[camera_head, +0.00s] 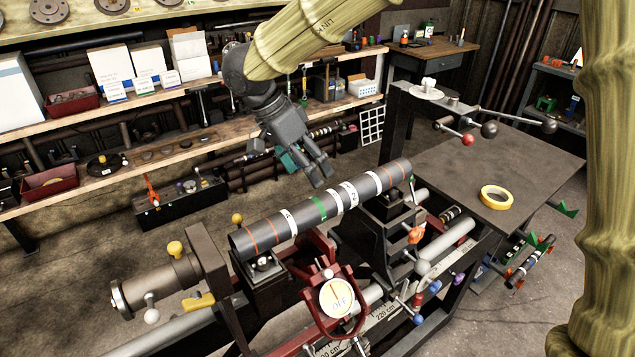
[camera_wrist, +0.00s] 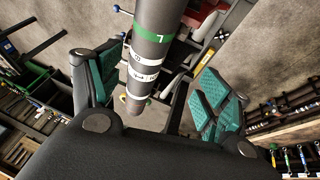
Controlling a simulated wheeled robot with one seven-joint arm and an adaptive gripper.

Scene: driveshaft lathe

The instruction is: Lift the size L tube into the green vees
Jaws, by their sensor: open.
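The size L tube (camera_head: 334,203) is a dark grey cylinder with orange, white and green bands. It lies level and slightly slanted across two black supports on the lathe. In the wrist view the tube (camera_wrist: 157,18) shows a green band marked L and runs across the gap between the finger pads. My gripper (camera_head: 317,173) is open and empty, just above and behind the tube's middle. Its teal pads show on both sides in the wrist view. Green vee-shaped pieces (camera_head: 566,208) stand low at the right, beyond the dark table; another banded tube (camera_head: 530,264) lies near them.
A round OFF dial (camera_head: 337,297) stands in front of the tube. Ball-ended levers (camera_head: 489,129) stick out above the dark table (camera_head: 470,165), which carries a yellow tape roll (camera_head: 497,197). Shelves (camera_head: 110,165) line the back left.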

